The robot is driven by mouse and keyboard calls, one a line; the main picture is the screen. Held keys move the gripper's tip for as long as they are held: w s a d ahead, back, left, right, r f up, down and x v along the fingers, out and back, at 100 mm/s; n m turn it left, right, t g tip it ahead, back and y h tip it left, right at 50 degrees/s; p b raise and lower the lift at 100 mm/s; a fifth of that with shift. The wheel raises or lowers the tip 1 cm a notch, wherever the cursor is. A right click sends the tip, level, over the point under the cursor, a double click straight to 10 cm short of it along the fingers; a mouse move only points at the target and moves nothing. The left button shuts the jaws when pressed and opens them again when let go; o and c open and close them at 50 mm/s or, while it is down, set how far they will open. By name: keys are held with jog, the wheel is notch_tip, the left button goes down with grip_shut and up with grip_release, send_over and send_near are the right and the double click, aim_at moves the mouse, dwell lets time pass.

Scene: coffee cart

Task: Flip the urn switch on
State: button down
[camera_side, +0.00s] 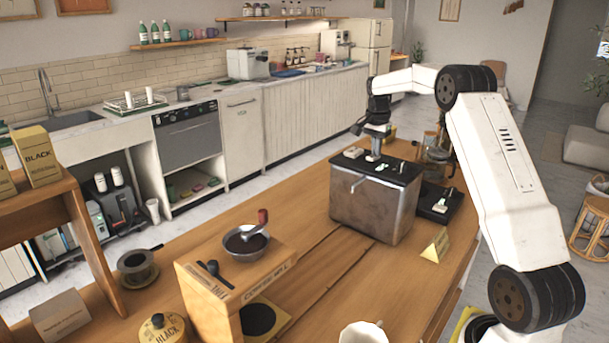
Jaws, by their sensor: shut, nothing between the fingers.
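A boxy steel urn (372,208) with a black top panel stands on the wooden counter, right of centre. The panel carries several small controls: a white one (353,152) at its left, a small green and white one (380,167) near the middle, and a small upright one (402,166) at its right. My gripper (373,156) points down over the middle of the panel, shut and empty, close to the green and white control. I cannot tell if it touches the panel. Which control is the urn switch, and its position, are too small to tell.
A black unit (440,204) with a white control sits right of the urn, with a glass vessel (434,160) behind it. A wooden coffee mill (235,285) with a metal bowl (246,243) is at front left. Bare counter lies between.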

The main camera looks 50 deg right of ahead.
aim_at(371, 157)
jog(key=shift+a+f, duration=0.2)
jog(key=shift+f, duration=0.05)
jog(key=shift+a, duration=0.75)
jog(key=shift+r, duration=0.2)
notch_tip(371, 157, up, 14)
jog(key=a, duration=0.2)
dwell(0.4)
dwell(0.3)
jog(key=shift+d+r+h, duration=0.15)
jog(key=shift+d+h, duration=0.25)
jog(key=shift+d, duration=0.25)
